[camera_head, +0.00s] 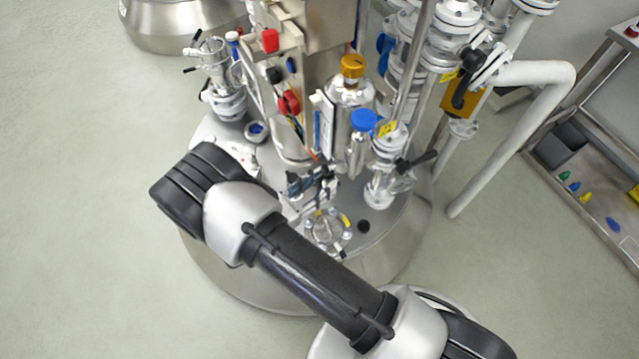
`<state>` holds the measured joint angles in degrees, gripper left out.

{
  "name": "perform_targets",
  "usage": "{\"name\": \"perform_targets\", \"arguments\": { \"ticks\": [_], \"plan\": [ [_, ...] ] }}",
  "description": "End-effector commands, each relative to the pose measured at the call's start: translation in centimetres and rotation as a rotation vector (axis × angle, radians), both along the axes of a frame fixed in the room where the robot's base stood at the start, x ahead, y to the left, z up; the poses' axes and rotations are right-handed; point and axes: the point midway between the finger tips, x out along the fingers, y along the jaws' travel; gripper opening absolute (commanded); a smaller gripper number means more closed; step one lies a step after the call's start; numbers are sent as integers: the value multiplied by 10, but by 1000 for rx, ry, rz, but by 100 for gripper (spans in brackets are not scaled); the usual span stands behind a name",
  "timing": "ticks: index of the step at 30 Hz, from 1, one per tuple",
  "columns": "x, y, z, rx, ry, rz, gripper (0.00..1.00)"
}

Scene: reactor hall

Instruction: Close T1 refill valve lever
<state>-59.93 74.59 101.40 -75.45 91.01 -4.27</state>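A valve with a black lever (418,160) stands on the right side of the reactor lid (405,215), under a yellow tag (388,128). The lever sticks out sideways to the upper right. I cannot read either tag, so I cannot tell which is the T1 refill valve. My arm reaches in from the bottom right. What seems to be my gripper (312,184) is over the lid, left of the lower lever and apart from it. Its fingers are too small and cluttered to judge.
A blue-capped vessel (361,140) and an orange-capped vessel (350,88) stand beside the lower valve. A white pipe (510,143) bends down on the right. A metal bench (600,165) with small coloured parts is at the far right. The floor at left is clear.

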Motion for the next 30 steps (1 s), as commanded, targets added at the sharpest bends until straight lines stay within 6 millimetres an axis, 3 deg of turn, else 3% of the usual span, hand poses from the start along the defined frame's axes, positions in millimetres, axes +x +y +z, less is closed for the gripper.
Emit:
{"name": "perform_targets", "arguments": {
  "ticks": [5,19,30],
  "plan": [
    [0,0,0,0,0,0,32],
    [0,0,0,0,0,-1,0],
    [0,0,0,0,0,-1,0]
  ]
}}
